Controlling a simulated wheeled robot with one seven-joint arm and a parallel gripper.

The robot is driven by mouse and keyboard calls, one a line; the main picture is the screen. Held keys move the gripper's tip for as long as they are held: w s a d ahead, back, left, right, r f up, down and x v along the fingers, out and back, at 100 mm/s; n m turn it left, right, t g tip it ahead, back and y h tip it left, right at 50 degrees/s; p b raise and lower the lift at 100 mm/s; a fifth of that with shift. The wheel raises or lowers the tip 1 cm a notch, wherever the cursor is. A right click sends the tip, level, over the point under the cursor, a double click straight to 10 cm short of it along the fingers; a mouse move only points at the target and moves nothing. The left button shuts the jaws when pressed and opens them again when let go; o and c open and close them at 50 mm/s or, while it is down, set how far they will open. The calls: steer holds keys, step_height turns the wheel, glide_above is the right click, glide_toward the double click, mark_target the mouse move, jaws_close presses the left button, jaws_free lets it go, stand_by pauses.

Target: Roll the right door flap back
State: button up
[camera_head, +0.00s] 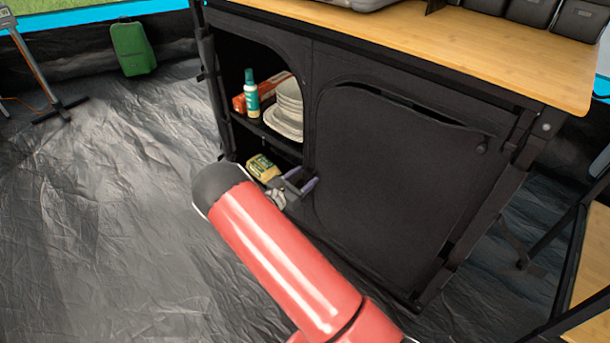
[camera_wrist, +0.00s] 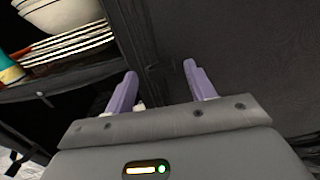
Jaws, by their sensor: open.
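The right door flap (camera_head: 400,180) is a black fabric panel that hangs down over the right half of the cabinet. Its top edge sags a little from the frame, and a small tab shows near its upper right corner. In the wrist view the dark flap (camera_wrist: 240,50) fills the right side. My gripper (camera_head: 300,182) is low in front of the cabinet, by the flap's left edge and the divider. Its purple fingers (camera_wrist: 157,85) are apart with nothing seen between them. My red arm hides part of the cabinet's lower front.
The open left compartment holds stacked plates and bowls (camera_head: 287,110), a green bottle (camera_head: 251,92) and a red box (camera_head: 270,88). A yellow package (camera_head: 262,167) sits below, close to my gripper. A wooden countertop (camera_head: 460,50) is above.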

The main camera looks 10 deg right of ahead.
steer(key=shift+w+d, duration=0.4)
steer(key=shift+d, duration=0.15)
